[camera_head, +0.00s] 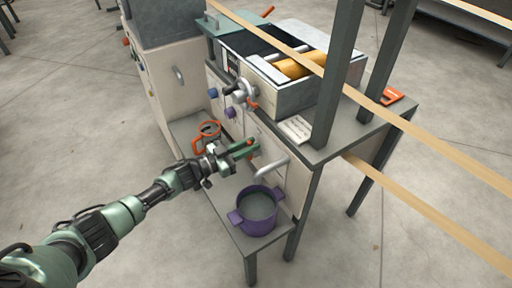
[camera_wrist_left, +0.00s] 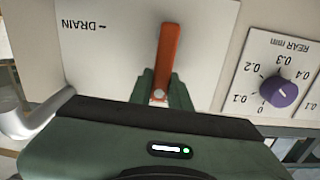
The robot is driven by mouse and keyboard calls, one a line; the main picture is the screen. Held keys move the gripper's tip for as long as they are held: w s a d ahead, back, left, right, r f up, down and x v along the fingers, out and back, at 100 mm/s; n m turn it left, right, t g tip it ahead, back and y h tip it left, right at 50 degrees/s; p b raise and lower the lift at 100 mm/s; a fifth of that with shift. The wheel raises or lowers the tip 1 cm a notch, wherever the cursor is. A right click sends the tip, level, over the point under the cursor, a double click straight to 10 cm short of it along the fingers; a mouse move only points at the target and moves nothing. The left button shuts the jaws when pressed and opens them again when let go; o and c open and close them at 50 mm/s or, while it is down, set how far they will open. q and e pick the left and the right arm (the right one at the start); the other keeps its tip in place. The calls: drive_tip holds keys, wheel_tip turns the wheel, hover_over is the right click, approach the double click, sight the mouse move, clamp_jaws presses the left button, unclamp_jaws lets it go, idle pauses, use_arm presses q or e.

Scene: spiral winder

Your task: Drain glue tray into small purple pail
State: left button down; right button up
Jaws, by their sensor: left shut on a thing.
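My left gripper (camera_head: 246,149) is at the front of the machine, shut on the red drain lever (camera_wrist_left: 167,52). The lever stands out upright from a plate marked DRAIN (camera_wrist_left: 110,50) in the left wrist view. The grey drain pipe (camera_head: 270,170) comes out below and bends down over the small purple pail (camera_head: 257,221). The pail is upright on the low shelf, with two side handles; I cannot tell whether its grey inside is liquid or bare bottom. The glue tray (camera_head: 283,100) seems to be the box with the orange roller on top. My right gripper is not in view.
Purple knob (camera_wrist_left: 278,92) and a crank wheel (camera_head: 243,91) are close by. Dark posts (camera_head: 338,75) and paper strips (camera_head: 445,165) are on the right.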

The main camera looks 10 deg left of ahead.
use_arm(q)
drive_tip(key=shift+w+a+f+n, duration=0.15)
drive_tip(key=shift+a+n, duration=0.1)
drive_tip(key=shift+n, duration=0.15)
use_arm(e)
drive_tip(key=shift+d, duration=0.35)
use_arm(q)
drive_tip(key=c, duration=1.3)
unclamp_jaws()
